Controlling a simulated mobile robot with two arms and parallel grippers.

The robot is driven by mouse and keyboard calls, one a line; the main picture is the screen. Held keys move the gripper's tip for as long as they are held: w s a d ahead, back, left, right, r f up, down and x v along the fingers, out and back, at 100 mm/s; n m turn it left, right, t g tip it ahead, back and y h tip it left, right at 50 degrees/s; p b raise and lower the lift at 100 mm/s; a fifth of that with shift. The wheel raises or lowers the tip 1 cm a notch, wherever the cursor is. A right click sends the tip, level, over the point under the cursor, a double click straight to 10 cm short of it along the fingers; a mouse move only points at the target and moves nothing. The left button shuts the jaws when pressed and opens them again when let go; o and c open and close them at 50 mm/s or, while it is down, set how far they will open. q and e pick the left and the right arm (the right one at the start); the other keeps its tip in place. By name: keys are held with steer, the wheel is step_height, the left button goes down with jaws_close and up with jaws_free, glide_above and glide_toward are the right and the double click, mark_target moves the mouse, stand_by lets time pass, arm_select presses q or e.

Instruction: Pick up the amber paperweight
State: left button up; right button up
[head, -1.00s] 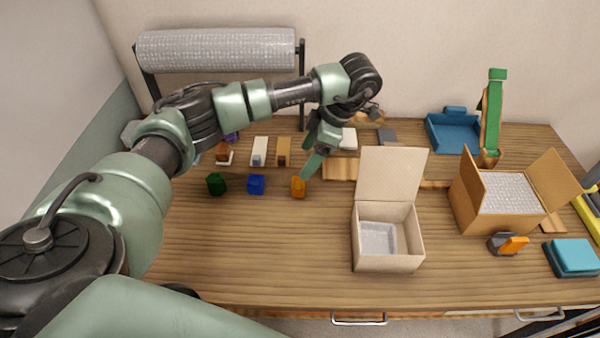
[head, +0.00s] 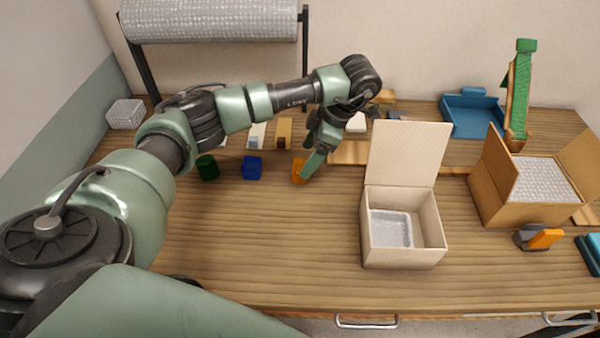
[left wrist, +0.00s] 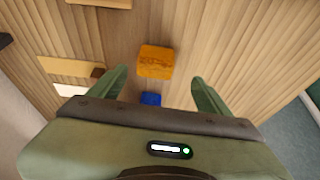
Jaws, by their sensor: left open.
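The amber paperweight (head: 298,172) is a small orange block on the wooden table, left of the open cardboard box. It also shows in the left wrist view (left wrist: 155,61), ahead of and between the two fingers. My left gripper (head: 309,170) is at the paperweight in the head view, and its fingers cover part of the block's right side. In the left wrist view the left gripper (left wrist: 160,85) is open with nothing between its fingertips that I can see held. My right gripper is in neither view.
A blue block (head: 252,167) and a dark green block (head: 207,167) stand left of the paperweight. An open small box (head: 403,256) stands to the right, with a larger carton (head: 490,205) beyond it. The table front is clear.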

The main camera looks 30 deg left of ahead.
mark_target(301, 164)
arm_select(q)
steer(key=x, duration=0.1)
steer(key=p+x, duration=0.1)
steer(key=x, duration=0.1)
steer(key=p+x, duration=0.1)
steer(key=x, duration=0.1)
steer(key=shift+w+a+f, duration=0.15)
steer(key=shift+w+a, duration=0.1)
steer(key=shift+a, duration=0.1)
steer(key=shift+f, duration=0.3)
jaws_close()
